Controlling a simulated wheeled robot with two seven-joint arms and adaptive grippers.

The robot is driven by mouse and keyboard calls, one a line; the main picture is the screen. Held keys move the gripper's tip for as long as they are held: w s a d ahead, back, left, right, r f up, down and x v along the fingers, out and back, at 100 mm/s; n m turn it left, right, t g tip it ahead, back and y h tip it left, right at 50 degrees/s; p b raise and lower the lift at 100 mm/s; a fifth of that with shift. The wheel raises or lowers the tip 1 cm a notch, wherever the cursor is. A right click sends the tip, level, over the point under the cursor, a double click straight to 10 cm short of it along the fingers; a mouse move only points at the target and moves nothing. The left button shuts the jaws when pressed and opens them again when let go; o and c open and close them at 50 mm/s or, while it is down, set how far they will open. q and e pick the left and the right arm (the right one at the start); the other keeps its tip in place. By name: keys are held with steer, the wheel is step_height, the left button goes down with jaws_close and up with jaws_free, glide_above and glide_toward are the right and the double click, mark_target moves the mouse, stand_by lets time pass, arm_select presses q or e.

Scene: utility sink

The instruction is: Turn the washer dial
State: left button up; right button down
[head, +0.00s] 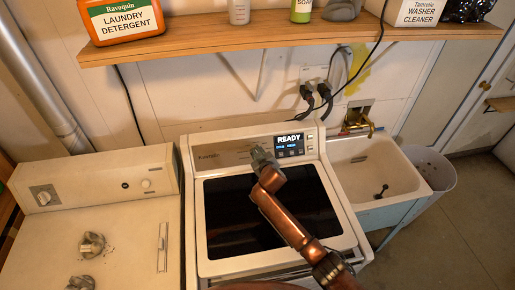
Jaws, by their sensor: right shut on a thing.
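The white washer (204,228) stands in the middle with a dark glass lid (225,212). Its rear control panel (215,154) carries a small lit display (289,141) reading READY. My right gripper (261,155) is at the panel, just left of the display, at the end of my copper-coloured arm that reaches up across the lid. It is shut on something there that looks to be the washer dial. The dial itself is hidden behind the gripper. My left gripper is not in view.
A second white machine (110,205) with grey lumps on top stands at left. A utility sink (370,170) and a white bin (434,172) stand at right. A wooden shelf (230,36) with detergent (122,20) and other bottles overhangs the panel. Cords hang behind.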

steer(key=shift+s+a+f+n+p, duration=0.1)
steer(key=shift+a+n+p, duration=0.05)
steer(key=shift+n+p, duration=0.9)
steer(key=shift+n, duration=0.25)
steer(key=c, duration=2)
jaws_free()
steer(key=shift+o, duration=0.2)
steer(key=v, duration=1.2)
steer(key=shift+d, duration=0.2)
